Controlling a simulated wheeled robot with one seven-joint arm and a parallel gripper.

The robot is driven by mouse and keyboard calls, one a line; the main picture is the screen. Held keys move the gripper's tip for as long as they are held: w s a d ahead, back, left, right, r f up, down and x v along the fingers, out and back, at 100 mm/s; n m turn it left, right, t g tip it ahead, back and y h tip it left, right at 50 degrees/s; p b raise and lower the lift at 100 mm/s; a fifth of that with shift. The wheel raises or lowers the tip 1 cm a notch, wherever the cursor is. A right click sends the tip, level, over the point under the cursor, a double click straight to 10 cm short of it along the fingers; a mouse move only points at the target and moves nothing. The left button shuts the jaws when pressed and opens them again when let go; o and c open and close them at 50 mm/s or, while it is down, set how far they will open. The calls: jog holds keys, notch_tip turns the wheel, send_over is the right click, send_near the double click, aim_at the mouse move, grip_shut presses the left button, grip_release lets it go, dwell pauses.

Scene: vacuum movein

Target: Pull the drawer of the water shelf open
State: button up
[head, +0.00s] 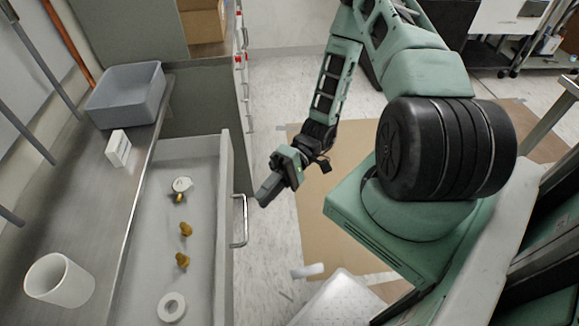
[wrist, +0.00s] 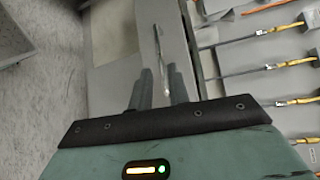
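The drawer (head: 226,205) stands open beside the steel counter. Inside it lie a white round fitting with a brass part (head: 181,185), two small brass pieces (head: 184,230) and a white ring (head: 171,307). Its metal bar handle (head: 241,221) is on the front face. My gripper (head: 263,197) is just right of the handle's upper end and looks apart from it. In the wrist view, the two fingers (wrist: 160,88) are spread, with a thin bright bar (wrist: 158,48) ahead between them. Whether they touch it is unclear.
A tall grey cabinet is behind the drawer. Cardboard (head: 330,215) and a white item (head: 340,300) lie on the floor at right. Yellow-ended cables (wrist: 285,65) show in the wrist view.

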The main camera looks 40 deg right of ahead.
jog(key=w+d+r+b, duration=0.1)
jog(key=d, duration=0.9)
jog(key=shift+w+r, duration=0.15)
jog(key=shift+r, duration=0.05)
jog(key=s+a+r+n+t+h+p, duration=0.1)
jog(key=s+a+r+n+h, duration=0.2)
jog(key=a+r+h, duration=0.4)
jog(key=s+a+r+n+t+h, duration=0.1)
jog(key=s+a+r+n+h, duration=0.3)
jog(key=a+r+h, duration=0.4)
jog(key=s+a+r, duration=0.1)
jog(key=a+r, duration=0.4)
jog(key=a, duration=0.1)
jog(key=shift+s+a+n+h+p, duration=0.2)
jog(key=shift+s+n+h+p, duration=0.1)
jog(key=shift+s+p, duration=0.1)
